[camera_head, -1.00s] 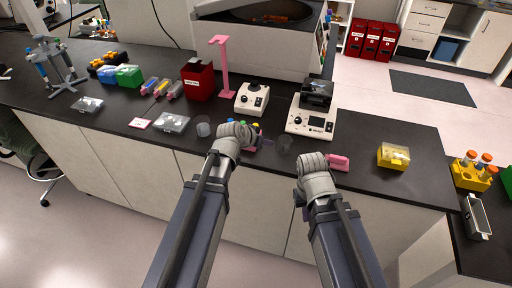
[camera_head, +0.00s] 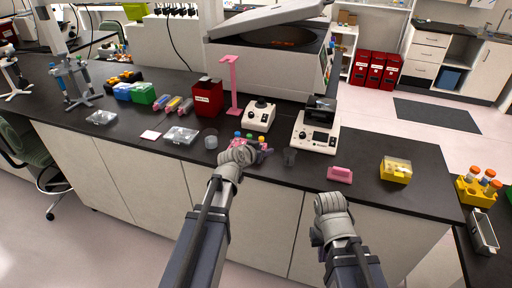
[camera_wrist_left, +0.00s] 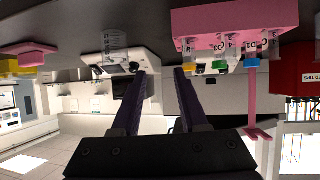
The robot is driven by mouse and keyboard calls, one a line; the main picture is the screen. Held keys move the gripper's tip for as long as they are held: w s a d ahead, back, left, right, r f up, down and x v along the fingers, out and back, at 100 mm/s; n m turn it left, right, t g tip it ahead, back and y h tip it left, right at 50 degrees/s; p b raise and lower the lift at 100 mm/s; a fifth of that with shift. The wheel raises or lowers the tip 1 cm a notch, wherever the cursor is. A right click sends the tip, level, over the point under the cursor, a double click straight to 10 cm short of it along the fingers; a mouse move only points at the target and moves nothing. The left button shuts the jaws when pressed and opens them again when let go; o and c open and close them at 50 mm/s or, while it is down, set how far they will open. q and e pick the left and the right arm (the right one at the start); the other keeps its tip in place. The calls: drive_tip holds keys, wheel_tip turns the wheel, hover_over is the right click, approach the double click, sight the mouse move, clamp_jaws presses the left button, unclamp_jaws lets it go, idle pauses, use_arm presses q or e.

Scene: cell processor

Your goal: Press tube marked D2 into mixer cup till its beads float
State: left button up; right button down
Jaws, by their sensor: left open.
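A pink tube rack (camera_head: 264,147) with several coloured caps stands near the counter's front edge. In the left wrist view, which is upside down, the rack (camera_wrist_left: 235,17) shows blue, green and yellow caps and small printed marks. One mark seems to read D1; I cannot make out D2. My left gripper (camera_head: 240,152) is at the rack's left front; its jaws (camera_wrist_left: 160,72) are open and empty. A white device with a round black top, likely the mixer (camera_head: 258,116), stands behind the rack. My right gripper (camera_head: 331,203) hangs before the counter edge; its fingers are unclear.
A small clear cup (camera_head: 289,157) stands right of the rack, another clear cup (camera_head: 210,140) left of it. A white device with a dark screen (camera_head: 315,135), a pink block (camera_head: 340,174) and a yellow box (camera_head: 396,169) stand to the right. A red bin (camera_head: 207,97) is behind.

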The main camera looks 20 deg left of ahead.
sight(261, 138)
use_arm(q)
drive_tip(key=shift+a+r, duration=0.1)
drive_tip(key=shift+a, duration=0.15)
drive_tip(key=shift+w+a, duration=0.4)
drive_tip(key=shift+a, duration=0.1)
drive_tip(key=shift+w+a+r+n+t+y+b, duration=0.2)
drive_tip(key=shift+a+t+y+b, duration=0.1)
drive_tip(key=shift+a, duration=0.35)
drive_tip(key=shift+w+a+r+n+t+y+b, duration=0.2)
drive_tip(key=shift+a+t, duration=0.1)
drive_tip(key=shift+a, duration=0.3)
drive_tip(key=b+x, duration=0.3)
drive_tip(key=x, duration=0.5)
drive_tip(key=shift+s, duration=0.1)
drive_tip(key=shift+c, duration=0.2)
clamp_jaws()
idle(0.7)
